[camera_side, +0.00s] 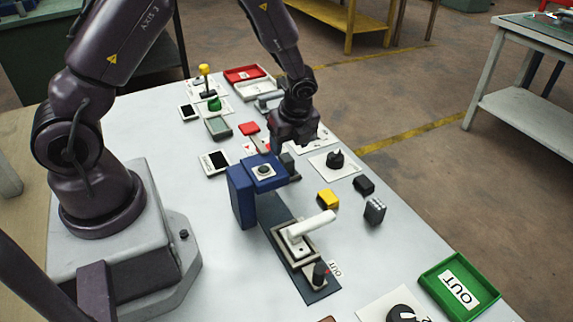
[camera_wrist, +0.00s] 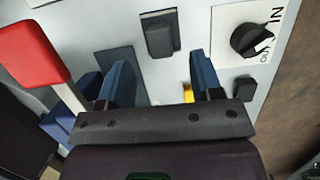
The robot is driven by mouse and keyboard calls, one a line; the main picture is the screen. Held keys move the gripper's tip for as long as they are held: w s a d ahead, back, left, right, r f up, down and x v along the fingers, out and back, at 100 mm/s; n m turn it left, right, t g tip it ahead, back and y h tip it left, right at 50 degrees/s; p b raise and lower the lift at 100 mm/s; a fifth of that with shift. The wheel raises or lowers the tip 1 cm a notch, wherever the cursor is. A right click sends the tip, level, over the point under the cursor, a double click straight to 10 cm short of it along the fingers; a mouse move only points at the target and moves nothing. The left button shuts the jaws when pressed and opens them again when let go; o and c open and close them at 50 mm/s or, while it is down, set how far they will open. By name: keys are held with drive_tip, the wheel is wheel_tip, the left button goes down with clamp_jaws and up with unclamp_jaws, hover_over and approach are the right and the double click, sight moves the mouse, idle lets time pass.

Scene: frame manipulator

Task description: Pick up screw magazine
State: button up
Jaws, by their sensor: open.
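A small dark block with pale, screw-like studs on top (camera_side: 374,211) stands at the right of the table in the side view; it looks like the screw magazine, but I cannot be sure. My gripper (camera_side: 292,147) is behind and left of it, over the table near the blue stand. In the wrist view my gripper (camera_wrist: 160,78) shows two blue fingers spread apart with nothing held. A dark grey block (camera_wrist: 159,37) lies beyond the gap between the fingers. The studded block cannot be made out in the wrist view.
A blue stand (camera_side: 242,195) rises close by my gripper. A yellow block (camera_side: 328,199) and black block (camera_side: 364,185) lie near the studded block. A black knob (camera_side: 335,159) sits on a white plate. A green OUT tray (camera_side: 485,290) is at front right. A red-topped piece (camera_wrist: 33,48) fills the wrist view's left.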

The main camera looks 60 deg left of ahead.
sight(287, 157)
drive_tip(key=x, duration=0.7)
drive_tip(key=shift+f, duration=0.4)
drive_tip(key=shift+c, duration=0.2)
drive_tip(key=c, duration=1)
